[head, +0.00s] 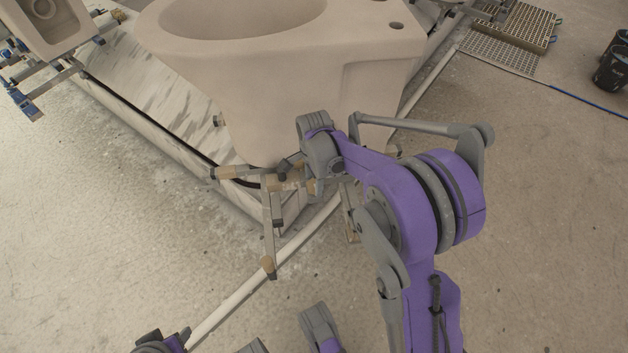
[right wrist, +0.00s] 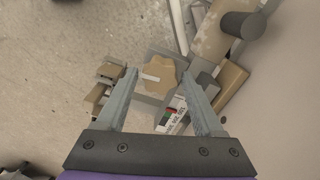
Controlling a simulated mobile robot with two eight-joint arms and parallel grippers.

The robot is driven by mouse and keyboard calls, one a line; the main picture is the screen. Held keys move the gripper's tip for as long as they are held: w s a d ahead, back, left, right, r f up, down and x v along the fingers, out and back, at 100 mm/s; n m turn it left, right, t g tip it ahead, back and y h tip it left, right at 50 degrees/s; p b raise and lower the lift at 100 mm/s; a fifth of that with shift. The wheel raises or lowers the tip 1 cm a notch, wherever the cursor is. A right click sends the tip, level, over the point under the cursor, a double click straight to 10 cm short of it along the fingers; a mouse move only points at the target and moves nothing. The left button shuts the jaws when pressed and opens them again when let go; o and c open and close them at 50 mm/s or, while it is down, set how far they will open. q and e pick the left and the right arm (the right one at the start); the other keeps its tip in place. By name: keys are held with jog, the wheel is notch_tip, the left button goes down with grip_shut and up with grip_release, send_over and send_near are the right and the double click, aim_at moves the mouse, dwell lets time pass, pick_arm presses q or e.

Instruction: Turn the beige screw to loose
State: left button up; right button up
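My right gripper (right wrist: 159,80) is open, with one finger on each side of the screw near the tips. Narrow gaps seem to show between fingers and knob; whether the fingers reach down to its depth I cannot tell. In the head view, my right gripper (head: 287,170) is at the frame below the large beige basin, and the screw cannot be made out there. My left gripper is not in view; only grey and purple arm parts show at the bottom edge.
A large beige toilet-like ceramic piece (head: 290,75) overhangs the spot, on a metal frame with beige-tipped bars (head: 268,230). A dark cylindrical peg (right wrist: 242,25) and a block (right wrist: 231,84) stand close to the right finger.

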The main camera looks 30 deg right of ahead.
jog(key=c, duration=1)
